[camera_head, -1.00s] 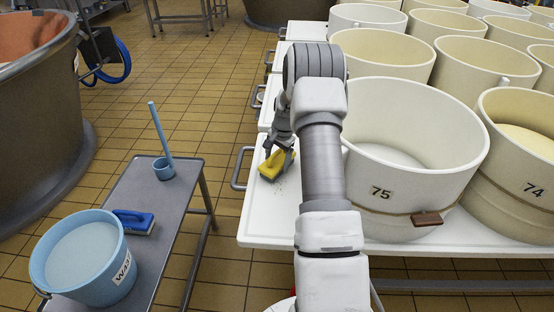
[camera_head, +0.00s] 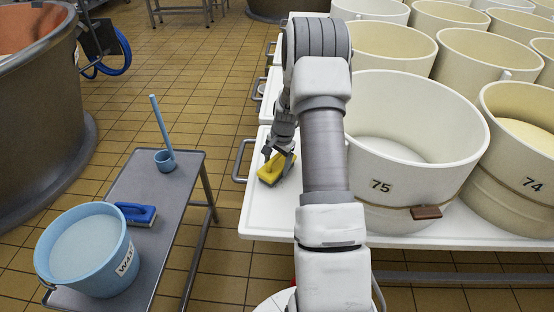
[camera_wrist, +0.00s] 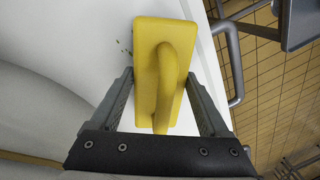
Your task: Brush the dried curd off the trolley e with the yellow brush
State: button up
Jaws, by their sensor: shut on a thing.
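The yellow brush (camera_head: 271,168) is a block with a raised handle. My gripper (camera_head: 279,155) is shut on it, low over the white trolley top (camera_head: 262,222) at its left side. In the wrist view the yellow brush (camera_wrist: 160,100) lies between the two fingers of my gripper (camera_wrist: 160,98). Small dark specks of dried curd (camera_wrist: 124,47) show on the white surface left of the brush in the wrist view. The brush's bristles are hidden, and I cannot tell whether they touch the top.
Mould tub 75 (camera_head: 405,190) stands on the trolley right of my arm, with tub 74 (camera_head: 515,195) beside it. A grey side table (camera_head: 120,180) at left holds a blue bucket (camera_head: 125,268), a blue brush (camera_head: 136,213) and a blue cup with a stick (camera_head: 165,160). Tiled floor lies between.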

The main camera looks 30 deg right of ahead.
aim_at(274, 181)
jog(key=shift+s+a+f, duration=0.1)
jog(key=shift+s+a, duration=0.75)
jog(key=shift+s, duration=0.35)
jog(key=shift+s+a, duration=0.85)
jog(key=shift+s, duration=0.3)
jog(key=shift+a+p, duration=0.1)
jog(key=shift+p, duration=0.2)
jog(key=shift+w+d, duration=0.95)
jog(key=shift+w, duration=0.2)
jog(key=shift+w+d, duration=0.7)
jog(key=shift+w, duration=0.25)
jog(key=shift+w+d, duration=0.65)
jog(key=shift+w, duration=0.25)
jog(key=shift+w+d+b, duration=0.5)
jog(key=shift+w+d, duration=0.6)
jog(key=shift+w, duration=0.3)
jog(key=shift+r+p, duration=1.95)
jog(key=shift+r, duration=1.05)
